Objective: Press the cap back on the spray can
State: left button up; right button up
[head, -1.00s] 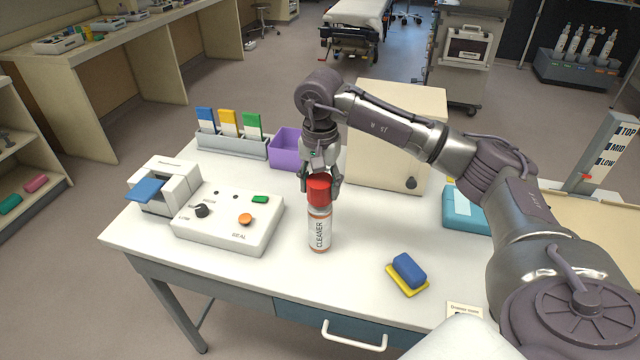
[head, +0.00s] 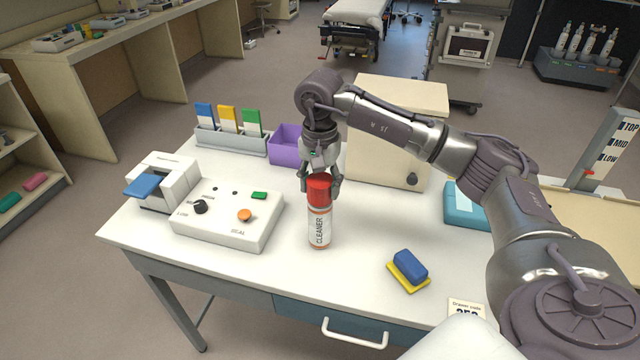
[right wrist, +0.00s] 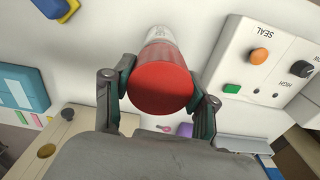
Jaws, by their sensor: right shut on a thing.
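The spray can (head: 320,228), white and labelled CLEANER, stands upright on the white table. The red cap (head: 318,188) sits at the top of the can, in line with it; I cannot tell whether it is fully seated. My right gripper (head: 320,183) comes down from above and is shut on the cap. In the right wrist view the red cap (right wrist: 160,82) lies between the two fingers, with the pale can (right wrist: 160,34) just beyond it. My left gripper is not in view.
The control box (head: 228,218) marked SEAL stands left of the can. A purple bin (head: 288,148) and a beige cabinet (head: 385,170) are behind it. A blue and yellow sponge (head: 408,270) lies to the front right. The table around the can is clear.

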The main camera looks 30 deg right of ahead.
jog(key=shift+f+b, duration=0.3)
dwell(0.5)
dwell(0.3)
jog(key=o, duration=0.8)
jog(key=shift+o, duration=0.3)
jog(key=shift+o, duration=1.2)
jog(key=shift+r, duration=0.1)
jog(key=shift+r+p, duration=3.1)
jog(key=shift+r, duration=1.85)
